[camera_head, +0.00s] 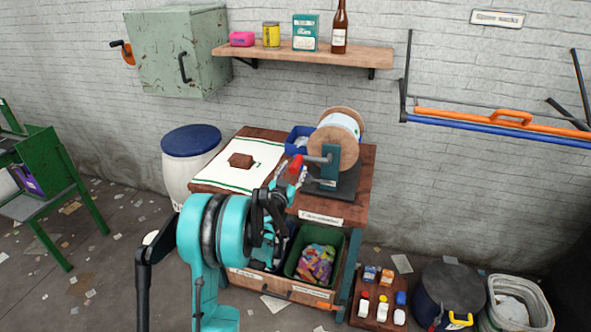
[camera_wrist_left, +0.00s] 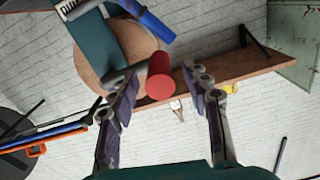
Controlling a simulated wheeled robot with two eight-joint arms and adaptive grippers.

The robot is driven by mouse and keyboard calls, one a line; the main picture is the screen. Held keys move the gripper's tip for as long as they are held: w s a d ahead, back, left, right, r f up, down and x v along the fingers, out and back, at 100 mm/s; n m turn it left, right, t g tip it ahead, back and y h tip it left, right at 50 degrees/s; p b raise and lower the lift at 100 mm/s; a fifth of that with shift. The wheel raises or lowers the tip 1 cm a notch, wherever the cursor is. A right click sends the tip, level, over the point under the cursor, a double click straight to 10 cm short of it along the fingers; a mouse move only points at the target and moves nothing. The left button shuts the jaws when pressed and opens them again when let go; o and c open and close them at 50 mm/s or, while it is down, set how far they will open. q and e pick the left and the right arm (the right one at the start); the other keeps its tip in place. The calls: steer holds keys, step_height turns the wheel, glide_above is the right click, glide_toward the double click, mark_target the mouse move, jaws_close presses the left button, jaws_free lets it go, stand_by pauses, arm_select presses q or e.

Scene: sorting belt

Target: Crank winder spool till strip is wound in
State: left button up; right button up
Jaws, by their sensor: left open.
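The winder spool (camera_head: 335,148) has wooden flanges and white material wound on it. It stands on a dark base with a teal upright (camera_head: 331,165) at the bench's right side. Its crank ends in a red handle (camera_head: 296,164), pointing left. A white cloth strip (camera_head: 240,181) with green lines lies flat on the bench, a brown block (camera_head: 241,160) on it. My left gripper (camera_head: 287,178) is open at the red handle. In the left wrist view, the red handle (camera_wrist_left: 159,77) shows between the open fingertips; I cannot tell whether they touch it. My right gripper is out of view.
A shelf (camera_head: 300,54) with several items hangs above. A green crate (camera_head: 293,266) of coloured scraps sits under the bench. A blue-lidded drum (camera_head: 191,139) stands to the left.

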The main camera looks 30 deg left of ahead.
arm_select(q)
steer(key=shift+x, duration=1.1)
jaws_close()
steer(key=shift+r, duration=0.15)
